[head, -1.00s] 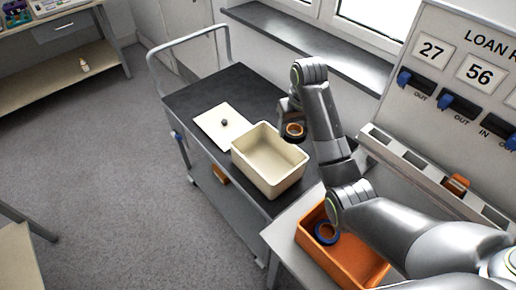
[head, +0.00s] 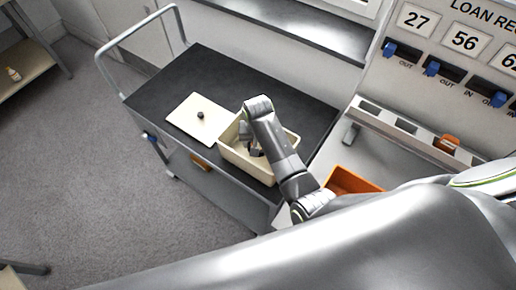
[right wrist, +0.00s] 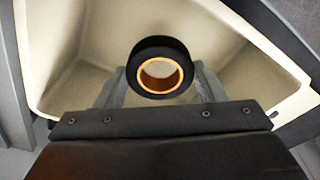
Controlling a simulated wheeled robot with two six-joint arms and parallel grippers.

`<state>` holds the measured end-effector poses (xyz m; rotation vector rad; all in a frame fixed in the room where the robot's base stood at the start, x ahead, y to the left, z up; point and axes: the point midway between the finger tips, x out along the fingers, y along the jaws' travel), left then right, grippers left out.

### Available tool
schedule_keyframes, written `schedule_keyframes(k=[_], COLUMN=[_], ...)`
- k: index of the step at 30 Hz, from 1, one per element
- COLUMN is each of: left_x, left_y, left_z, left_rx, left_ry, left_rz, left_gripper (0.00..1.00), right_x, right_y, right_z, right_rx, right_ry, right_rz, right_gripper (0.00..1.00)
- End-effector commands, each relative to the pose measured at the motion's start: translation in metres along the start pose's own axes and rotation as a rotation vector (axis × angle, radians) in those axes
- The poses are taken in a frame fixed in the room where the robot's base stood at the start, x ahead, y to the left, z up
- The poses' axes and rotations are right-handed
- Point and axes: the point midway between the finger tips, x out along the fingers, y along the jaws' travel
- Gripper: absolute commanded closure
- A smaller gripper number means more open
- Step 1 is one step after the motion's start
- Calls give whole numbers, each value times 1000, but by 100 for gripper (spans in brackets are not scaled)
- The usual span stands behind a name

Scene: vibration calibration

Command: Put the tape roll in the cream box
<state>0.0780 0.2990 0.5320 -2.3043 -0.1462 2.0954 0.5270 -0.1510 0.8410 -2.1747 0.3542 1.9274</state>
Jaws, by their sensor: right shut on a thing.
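The cream box (head: 232,158) stands open on the dark-topped trolley; it also fills much of the right wrist view (right wrist: 60,55). My right gripper (head: 254,150) reaches down into the box's opening. In the right wrist view my right gripper (right wrist: 158,80) is shut on the tape roll (right wrist: 160,50), a black roll with an orange core. The roll is over the box interior, inside the outline of its walls; its height above the floor is hard to tell. In the head view my arm mostly hides the roll. My left gripper is not in view.
A cream lid with a dark knob (head: 200,115) lies on the trolley top (head: 225,75), left of the box. An orange bin (head: 352,181) sits at right, partly hidden by my arm. A board with numbered slots (head: 440,60) stands behind it. The trolley has a rail at its left end.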

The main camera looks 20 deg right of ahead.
Motion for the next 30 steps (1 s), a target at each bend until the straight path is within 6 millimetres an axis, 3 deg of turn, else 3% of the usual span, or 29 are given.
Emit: schedule_keyframes(k=[12, 25, 26, 30], left_x=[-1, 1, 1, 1], left_y=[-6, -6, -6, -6], left_z=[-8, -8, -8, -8], left_rx=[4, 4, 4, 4], left_ry=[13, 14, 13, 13], left_rz=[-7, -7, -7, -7], left_gripper=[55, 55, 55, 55], right_x=[42, 48, 47, 47], right_y=[0, 0, 0, 0], right_z=[5, 5, 5, 5], right_rx=[-2, -2, -1, -1], right_ry=[0, 1, 1, 1], right_rz=[1, -1, -1, -1], right_gripper=[60, 60, 33, 15])
